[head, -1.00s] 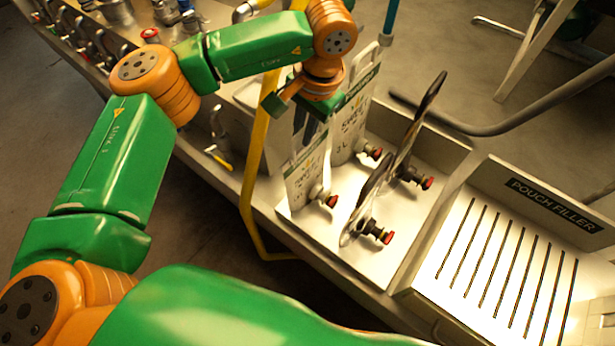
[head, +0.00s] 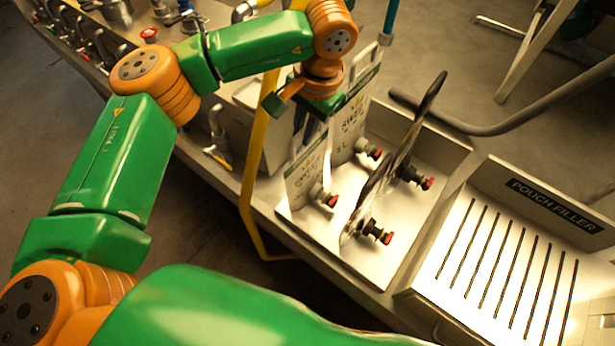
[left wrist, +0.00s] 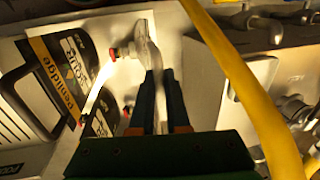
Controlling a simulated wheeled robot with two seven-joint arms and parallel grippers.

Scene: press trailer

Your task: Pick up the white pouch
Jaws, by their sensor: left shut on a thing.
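My left gripper (head: 303,138) reaches down from above and is shut on the top part of this pouch. In the left wrist view the pouch (left wrist: 148,45) shows nearly edge-on between the two dark fingers (left wrist: 161,78). A second white pouch (head: 350,128) stands upright just behind it. My right gripper is not in view.
Two dark pouches (head: 372,188) stand edge-on to the right in the same tray; their porridge labels (left wrist: 62,72) face the left wrist camera. A yellow rail (head: 250,190) runs close left of the gripper. The slotted pouch filler surface (head: 455,268) at right is empty.

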